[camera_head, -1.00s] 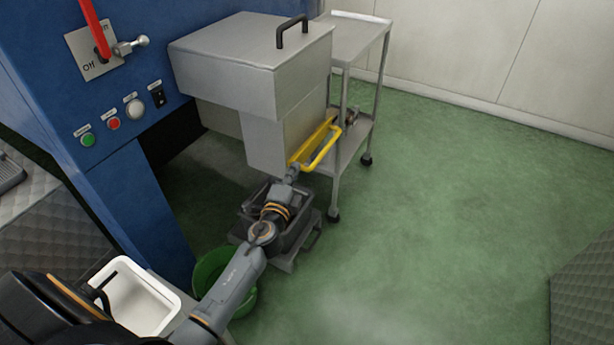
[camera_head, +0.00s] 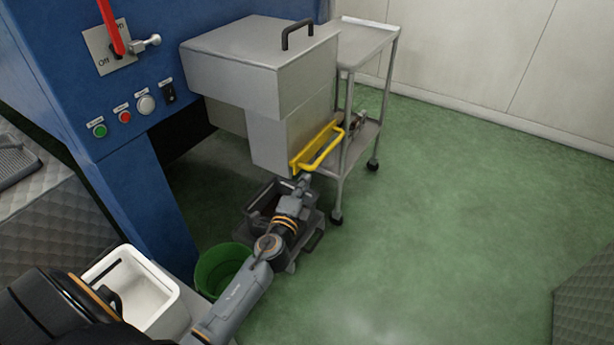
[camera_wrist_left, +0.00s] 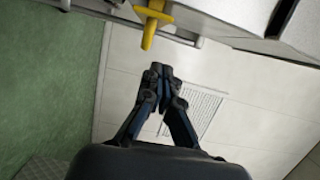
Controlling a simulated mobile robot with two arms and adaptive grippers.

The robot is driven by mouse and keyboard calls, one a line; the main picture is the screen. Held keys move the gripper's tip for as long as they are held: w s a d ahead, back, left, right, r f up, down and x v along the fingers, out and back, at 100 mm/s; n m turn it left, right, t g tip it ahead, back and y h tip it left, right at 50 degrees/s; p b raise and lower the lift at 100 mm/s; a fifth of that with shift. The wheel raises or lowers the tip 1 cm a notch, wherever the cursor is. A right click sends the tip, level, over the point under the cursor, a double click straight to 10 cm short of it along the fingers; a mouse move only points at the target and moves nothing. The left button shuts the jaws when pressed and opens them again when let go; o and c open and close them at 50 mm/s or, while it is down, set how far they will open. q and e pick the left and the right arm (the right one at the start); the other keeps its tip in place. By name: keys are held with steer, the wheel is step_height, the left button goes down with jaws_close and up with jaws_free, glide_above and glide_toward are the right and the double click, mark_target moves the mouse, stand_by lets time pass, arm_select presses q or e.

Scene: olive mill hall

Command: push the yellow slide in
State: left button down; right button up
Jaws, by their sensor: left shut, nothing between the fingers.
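The yellow slide (camera_head: 318,147) is a yellow plate with a bar handle, low on the side of the grey steel box (camera_head: 263,65). Part of the yellow handle shows at the top of the left wrist view (camera_wrist_left: 151,24). My left gripper (camera_head: 304,180) is just below the slide's near end. In the left wrist view, its fingers (camera_wrist_left: 158,72) are together and empty, with a small gap to the yellow handle. Contact is hard to tell in the head view. My right gripper is not clearly visible.
A steel trolley (camera_head: 362,38) stands behind the box. A dark crate (camera_head: 258,196) and a green bucket (camera_head: 212,262) are below my arm. A white tub (camera_head: 171,289) stands at lower left. A blue machine (camera_head: 150,190) with a red lever (camera_head: 109,25) is left. Green floor at right is free.

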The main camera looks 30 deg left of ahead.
arm_select(q)
steer(key=v, duration=0.6)
steer(key=shift+s, duration=0.35)
